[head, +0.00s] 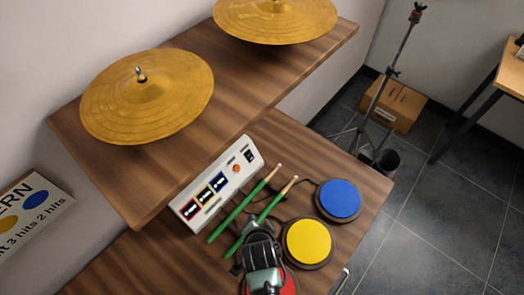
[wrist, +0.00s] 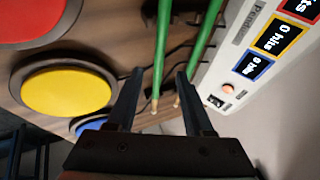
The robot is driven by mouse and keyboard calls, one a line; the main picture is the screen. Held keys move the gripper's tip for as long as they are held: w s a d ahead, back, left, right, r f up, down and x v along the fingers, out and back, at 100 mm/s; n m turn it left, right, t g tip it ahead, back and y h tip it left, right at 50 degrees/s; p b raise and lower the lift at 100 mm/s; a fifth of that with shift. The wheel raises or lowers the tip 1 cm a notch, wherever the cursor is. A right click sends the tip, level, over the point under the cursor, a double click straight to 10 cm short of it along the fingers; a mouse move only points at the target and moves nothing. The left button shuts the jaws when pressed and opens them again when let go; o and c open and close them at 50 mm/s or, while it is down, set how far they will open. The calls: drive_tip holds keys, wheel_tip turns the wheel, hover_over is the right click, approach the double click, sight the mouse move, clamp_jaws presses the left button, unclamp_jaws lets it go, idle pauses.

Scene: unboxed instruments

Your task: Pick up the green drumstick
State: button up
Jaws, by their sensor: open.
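Two green drumsticks with pale wooden tips lie side by side on the lower wooden table: a left one (head: 240,209) next to the white console and a right one (head: 276,199) nearer the pads. My gripper (head: 254,243) is over the butt end of the right stick and hides part of it. In the wrist view my gripper (wrist: 160,73) has its two dark fingers apart and empty. One stick (wrist: 160,45) shows in the gap between them, its depth unclear. The other stick (wrist: 200,45) runs past the right finger, which partly covers it.
A white console (head: 216,185) stands left of the sticks. Yellow (head: 308,241), blue (head: 339,198) and red (head: 288,283) pads lie right and below, with dark cables between. A raised shelf (head: 190,150) holds two cymbals (head: 147,97).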

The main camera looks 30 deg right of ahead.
sight(259, 221)
drive_tip(key=shift+x, duration=2.15)
drive_tip(key=shift+c, duration=0.2)
clamp_jaws()
